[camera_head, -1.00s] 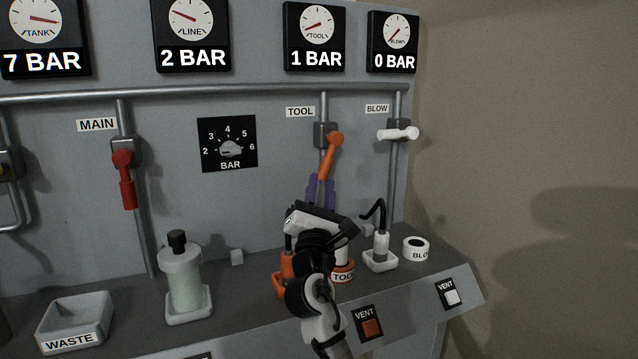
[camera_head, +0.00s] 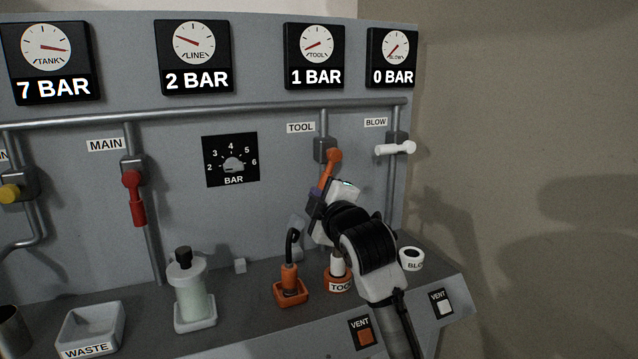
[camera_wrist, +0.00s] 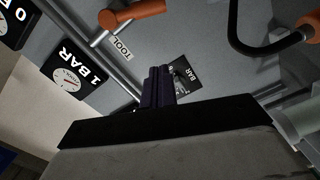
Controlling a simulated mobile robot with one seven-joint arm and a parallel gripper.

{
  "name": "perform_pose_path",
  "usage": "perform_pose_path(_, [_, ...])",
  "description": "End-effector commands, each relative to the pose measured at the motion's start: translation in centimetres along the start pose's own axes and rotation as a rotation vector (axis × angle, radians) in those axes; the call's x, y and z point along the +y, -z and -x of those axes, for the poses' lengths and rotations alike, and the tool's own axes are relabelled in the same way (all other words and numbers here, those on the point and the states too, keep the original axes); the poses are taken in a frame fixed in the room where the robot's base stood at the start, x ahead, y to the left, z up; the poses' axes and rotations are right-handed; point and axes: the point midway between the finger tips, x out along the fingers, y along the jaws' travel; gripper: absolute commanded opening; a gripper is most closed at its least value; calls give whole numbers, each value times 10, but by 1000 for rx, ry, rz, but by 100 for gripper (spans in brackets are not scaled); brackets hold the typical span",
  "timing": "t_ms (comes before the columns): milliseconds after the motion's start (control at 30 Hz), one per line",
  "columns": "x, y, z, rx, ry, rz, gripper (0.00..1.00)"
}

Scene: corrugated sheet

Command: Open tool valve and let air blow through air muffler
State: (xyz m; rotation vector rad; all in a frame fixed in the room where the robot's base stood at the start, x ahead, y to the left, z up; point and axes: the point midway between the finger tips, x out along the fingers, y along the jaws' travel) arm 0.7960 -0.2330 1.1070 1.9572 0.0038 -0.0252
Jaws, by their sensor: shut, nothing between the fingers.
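The tool valve's orange handle (camera_head: 329,166) hangs down and slightly left from its pivot under the TOOL label (camera_head: 300,128). My gripper (camera_head: 317,194) has purple fingers, shut and empty, at the handle's lower end; I cannot tell if they touch. In the wrist view the closed fingers (camera_wrist: 157,88) point at the panel, with the orange handle (camera_wrist: 136,14) above and apart in the picture. The tool gauge (camera_head: 316,50) reads 1 BAR. A white cylinder, perhaps the air muffler (camera_head: 338,264), stands in the orange TOOL ring (camera_head: 340,286), partly hidden by my arm.
An orange holder with a black bent hose (camera_head: 290,280) stands left of the ring. The white BLOW valve handle (camera_head: 394,149) is at right, the red MAIN handle (camera_head: 134,198) at left. A bottle (camera_head: 194,290) and WASTE tray (camera_head: 92,325) occupy the left shelf.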

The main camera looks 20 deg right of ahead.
Motion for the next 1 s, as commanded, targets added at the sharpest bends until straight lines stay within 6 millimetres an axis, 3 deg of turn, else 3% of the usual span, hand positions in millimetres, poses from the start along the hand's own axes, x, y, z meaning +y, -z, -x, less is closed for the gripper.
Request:
perform_pose_path(433, [3, -2, -91, -4, 0, 4, 0])
perform_pose_path(533, [3, -21, -92, -6, -1, 2, 0])
perform_pose_path(700, [1, -35, -96, -2, -2, 3, 0])
perform_pose_path(1000, [0, -39, -96, -1, -2, 5, 0])
